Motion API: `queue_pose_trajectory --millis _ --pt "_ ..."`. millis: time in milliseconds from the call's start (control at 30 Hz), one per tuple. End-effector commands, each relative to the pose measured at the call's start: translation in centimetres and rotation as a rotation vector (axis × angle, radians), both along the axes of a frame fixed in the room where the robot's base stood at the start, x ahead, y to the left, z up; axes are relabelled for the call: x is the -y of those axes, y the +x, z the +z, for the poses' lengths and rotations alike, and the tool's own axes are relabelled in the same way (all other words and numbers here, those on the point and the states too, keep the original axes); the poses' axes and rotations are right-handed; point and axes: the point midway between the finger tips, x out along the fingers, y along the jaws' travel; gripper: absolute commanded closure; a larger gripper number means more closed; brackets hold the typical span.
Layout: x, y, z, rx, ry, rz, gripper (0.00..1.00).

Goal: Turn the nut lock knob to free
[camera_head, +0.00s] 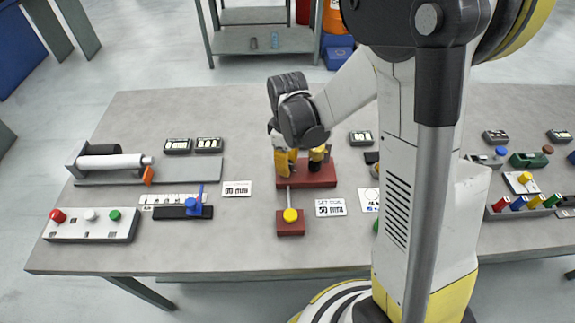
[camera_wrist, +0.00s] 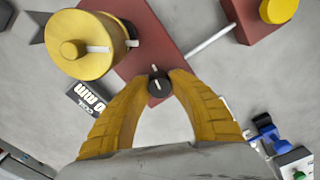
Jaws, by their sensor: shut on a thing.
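The small black knob (camera_wrist: 159,88) with a white pointer line sits on the red base plate (camera_wrist: 150,30). I take it to be the nut lock knob. In the wrist view its pointer runs nearly along the picture's vertical. My gripper (camera_wrist: 158,76) has its yellow ribbed fingers closed on the knob's two sides. Beside it on the same plate is a large yellow round nut (camera_wrist: 92,60) with a white pointer. In the head view my gripper (camera_head: 286,172) is over the left part of the red plate (camera_head: 318,180), and the knob is hidden behind the fingers.
A thin rod (camera_head: 289,197) runs from the plate to a small red block (camera_head: 291,230) with a yellow knob. Label cards (camera_head: 237,188) lie around on the grey table. A roller unit (camera_head: 110,162) and a button box (camera_head: 90,228) stand left. Other fixtures stand right.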

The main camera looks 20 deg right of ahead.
Motion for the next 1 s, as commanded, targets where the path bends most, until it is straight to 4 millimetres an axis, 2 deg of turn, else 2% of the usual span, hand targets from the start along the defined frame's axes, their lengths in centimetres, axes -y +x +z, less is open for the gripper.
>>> queue_pose_trajectory --millis 1000 --pt "0.06 0.05 -0.05 0.001 0.000 -0.957 1.00"
